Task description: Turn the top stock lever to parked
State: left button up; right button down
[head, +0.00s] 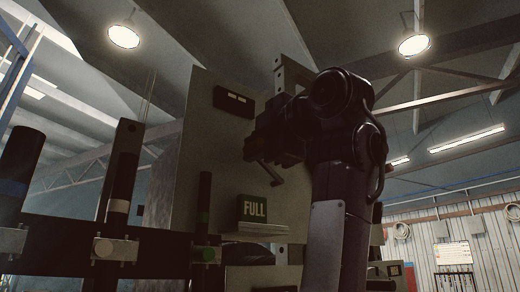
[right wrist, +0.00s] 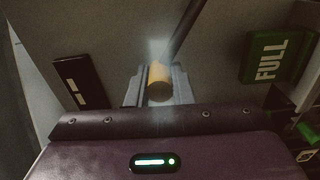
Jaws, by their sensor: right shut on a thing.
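The stock lever shows in the right wrist view as a dark rod (right wrist: 187,32) with a yellow cylindrical knob (right wrist: 159,80) at its near end. My right gripper (right wrist: 158,88) is shut on this knob, with a grey finger on each side. In the head view my right gripper (head: 256,146) is high in front of the upright grey panel (head: 209,150), and it largely hides the lever. A green FULL plate (head: 252,209) sits low on the panel. A black plate with two pale marks (head: 233,101) is higher up. My left gripper is not in view.
In the head view several dark upright posts (head: 122,170) with clamps stand on a dark crossbar (head: 150,238) at the left. A small pale ledge (head: 262,228) sits just under the FULL plate. Open hall space lies to the right.

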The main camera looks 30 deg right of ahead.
jog(key=shift+a+f+n, duration=0.1)
jog(key=shift+f+n, duration=0.05)
jog(key=shift+n, duration=0.15)
jog(key=c, duration=1.6)
grip_release()
jog(key=shift+o, duration=1.4)
jog(key=shift+w, duration=0.15)
jog(key=shift+o, duration=0.2)
jog(key=shift+w+f, duration=0.1)
jog(key=shift+w, duration=0.05)
jog(key=s+b, duration=0.4)
jog(key=s, duration=0.4)
jog(key=shift+d, duration=0.35)
jog(key=shift+w, duration=0.15)
